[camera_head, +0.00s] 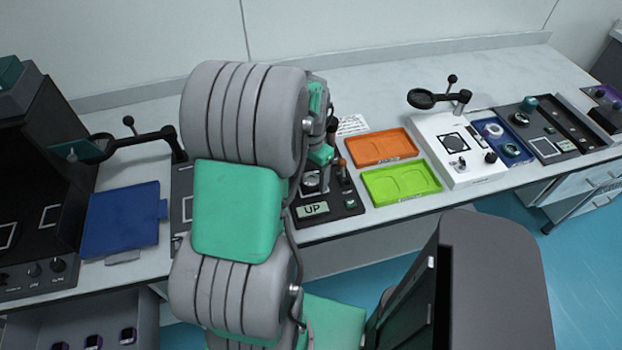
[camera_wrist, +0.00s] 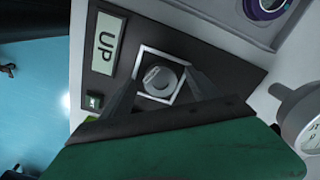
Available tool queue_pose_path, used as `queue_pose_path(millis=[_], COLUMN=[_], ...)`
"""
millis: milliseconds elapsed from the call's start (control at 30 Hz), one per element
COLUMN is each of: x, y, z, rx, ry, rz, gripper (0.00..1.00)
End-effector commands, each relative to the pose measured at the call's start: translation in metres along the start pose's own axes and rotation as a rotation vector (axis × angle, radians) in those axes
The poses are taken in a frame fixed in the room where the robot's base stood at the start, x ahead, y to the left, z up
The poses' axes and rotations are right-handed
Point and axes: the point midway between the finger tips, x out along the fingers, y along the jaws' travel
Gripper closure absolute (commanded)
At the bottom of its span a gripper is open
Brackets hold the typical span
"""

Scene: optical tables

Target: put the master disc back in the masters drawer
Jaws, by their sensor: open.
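A black device with an "UP" display (camera_head: 312,209) stands on the bench, right of my arm in the head view. The wrist view shows its display (camera_wrist: 106,45) and a pale square frame around a small round grey disc (camera_wrist: 160,80), which I cannot surely identify as the master disc. My gripper (camera_wrist: 163,83) is open, with its fingers either side of this square; contact is not clear. In the head view my arm hides most of the gripper. An open drawer (camera_head: 30,325) at the lower left holds several small dark, purple-edged pieces; its label is not visible.
A blue tray (camera_head: 122,222) lies on the bench left of my arm. Orange (camera_head: 380,146) and green (camera_head: 402,184) trays lie right of the device, with a white instrument (camera_head: 462,160) beyond. A purple-ringed piece (camera_wrist: 266,8) shows at the wrist view's top right.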

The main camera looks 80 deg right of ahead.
Motion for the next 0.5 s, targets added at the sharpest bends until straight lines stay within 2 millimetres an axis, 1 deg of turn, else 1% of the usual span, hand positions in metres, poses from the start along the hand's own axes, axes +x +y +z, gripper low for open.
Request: queue_pose_path(millis=[167,500], x=[-0.0001,-0.0006], y=[-0.0004,-0.0004], z=[-0.0002,-0.0002], rx=[-0.001,-0.001], ry=[0.001,0.002], rz=[-0.001,-0.001], gripper=[0.31,0.59])
